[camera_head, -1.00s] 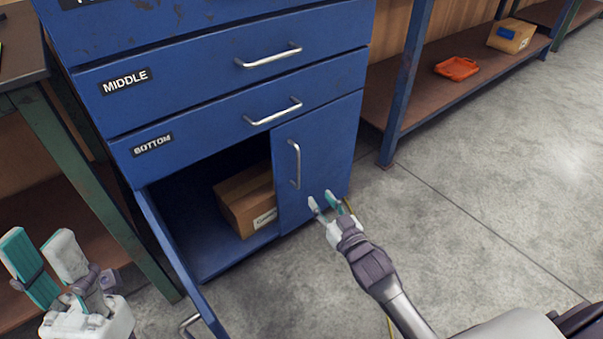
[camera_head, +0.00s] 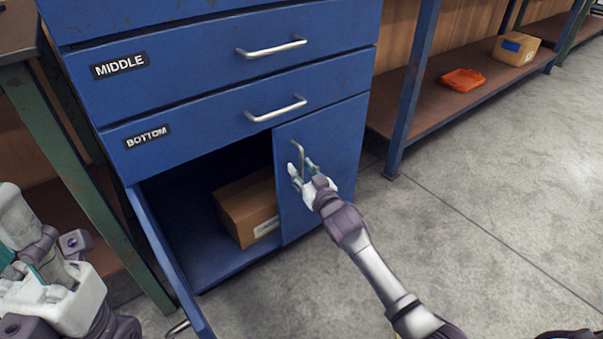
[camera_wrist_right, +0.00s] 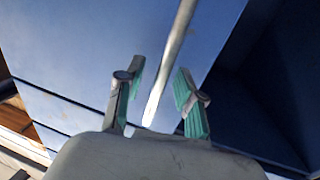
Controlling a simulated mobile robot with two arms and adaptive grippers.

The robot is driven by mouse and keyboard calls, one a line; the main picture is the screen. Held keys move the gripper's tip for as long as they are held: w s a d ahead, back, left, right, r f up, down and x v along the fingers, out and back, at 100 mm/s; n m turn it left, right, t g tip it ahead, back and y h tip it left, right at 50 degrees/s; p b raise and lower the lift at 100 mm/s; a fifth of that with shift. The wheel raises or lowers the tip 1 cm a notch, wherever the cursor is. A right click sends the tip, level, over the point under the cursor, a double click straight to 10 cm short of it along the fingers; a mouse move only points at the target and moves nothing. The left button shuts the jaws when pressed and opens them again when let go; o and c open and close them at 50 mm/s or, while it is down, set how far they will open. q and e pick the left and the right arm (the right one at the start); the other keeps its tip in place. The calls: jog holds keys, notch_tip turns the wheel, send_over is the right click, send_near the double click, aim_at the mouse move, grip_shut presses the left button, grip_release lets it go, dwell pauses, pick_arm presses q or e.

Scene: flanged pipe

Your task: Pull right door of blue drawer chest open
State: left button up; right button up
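The blue drawer chest (camera_head: 225,108) has drawers labelled MIDDLE and BOTTOM above a two-door cupboard. The right door (camera_head: 340,140) is shut, with a vertical metal handle (camera_head: 298,150) near its left edge. My right gripper (camera_head: 302,172) is at the lower part of this handle. In the right wrist view the handle (camera_wrist_right: 168,65) runs between the fingers of the gripper (camera_wrist_right: 158,98), which are open with gaps on both sides. The left door (camera_head: 165,255) stands open. My left gripper (camera_head: 20,255) is at the lower left, its fingertips partly hidden.
A cardboard box (camera_head: 245,208) sits inside the open left side of the cupboard. A shelf rack (camera_head: 425,110) with an orange tray (camera_head: 462,80) and another box (camera_head: 516,49) stands at right. The concrete floor in front is clear.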

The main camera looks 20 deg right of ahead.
jog(key=shift+w, duration=0.1)
grip_shut()
dwell(0.3)
